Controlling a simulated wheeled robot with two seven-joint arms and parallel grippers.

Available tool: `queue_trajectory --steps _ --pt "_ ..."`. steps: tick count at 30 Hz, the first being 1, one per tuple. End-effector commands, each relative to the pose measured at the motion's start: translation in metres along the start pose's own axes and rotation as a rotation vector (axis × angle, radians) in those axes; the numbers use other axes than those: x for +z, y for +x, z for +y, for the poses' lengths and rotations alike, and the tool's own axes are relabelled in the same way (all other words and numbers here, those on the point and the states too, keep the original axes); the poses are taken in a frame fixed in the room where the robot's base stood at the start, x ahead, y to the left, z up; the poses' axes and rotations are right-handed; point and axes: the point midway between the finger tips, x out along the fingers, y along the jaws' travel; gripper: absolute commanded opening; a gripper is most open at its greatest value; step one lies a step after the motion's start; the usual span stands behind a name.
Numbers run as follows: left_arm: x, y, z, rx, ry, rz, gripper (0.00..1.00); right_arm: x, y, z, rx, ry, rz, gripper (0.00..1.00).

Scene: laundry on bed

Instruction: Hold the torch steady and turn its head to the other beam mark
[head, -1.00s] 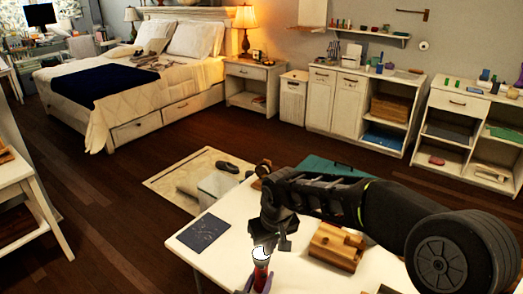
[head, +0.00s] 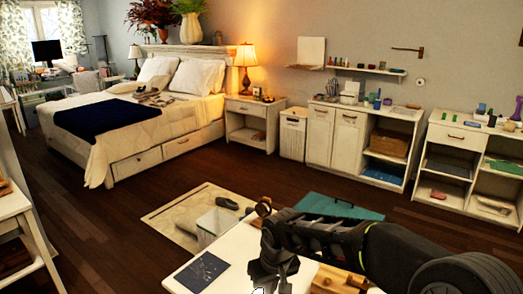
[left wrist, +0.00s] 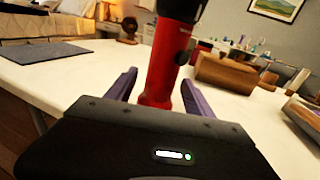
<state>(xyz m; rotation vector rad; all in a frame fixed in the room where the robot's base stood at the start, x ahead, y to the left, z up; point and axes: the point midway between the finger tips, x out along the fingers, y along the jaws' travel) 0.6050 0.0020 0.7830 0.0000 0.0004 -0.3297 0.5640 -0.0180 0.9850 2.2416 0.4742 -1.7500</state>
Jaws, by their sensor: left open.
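The torch (left wrist: 168,62) stands upright on the white table in the left wrist view, with a red body and a black band near the top edge; its upper end is cut off. My left gripper (left wrist: 160,92) is open, its purple fingers on either side of the torch's lower body, with a gap visible at the left finger. The beam marks cannot be read.
The white table (head: 232,255) carries a dark flat sheet (head: 203,271) on the left and a wooden block (head: 335,281), partly behind my right arm. The wooden block also shows in the left wrist view (left wrist: 225,73). A bin (head: 215,225) stands beyond the table.

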Motion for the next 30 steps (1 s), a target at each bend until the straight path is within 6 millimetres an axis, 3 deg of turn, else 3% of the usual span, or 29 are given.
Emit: queue_trajectory --steps 16,21,30 --pt "0.000 -0.098 0.001 0.001 0.001 0.001 0.62 0.000 0.000 0.000 0.000 0.000 0.000 0.00" --pt "0.000 -0.110 0.000 0.001 0.000 0.001 0.62 0.000 0.000 0.000 0.000 0.000 0.000 0.00" --pt "0.000 -0.110 0.000 0.000 0.000 0.000 0.62 0.000 0.000 0.000 0.000 0.000 0.000 0.00"
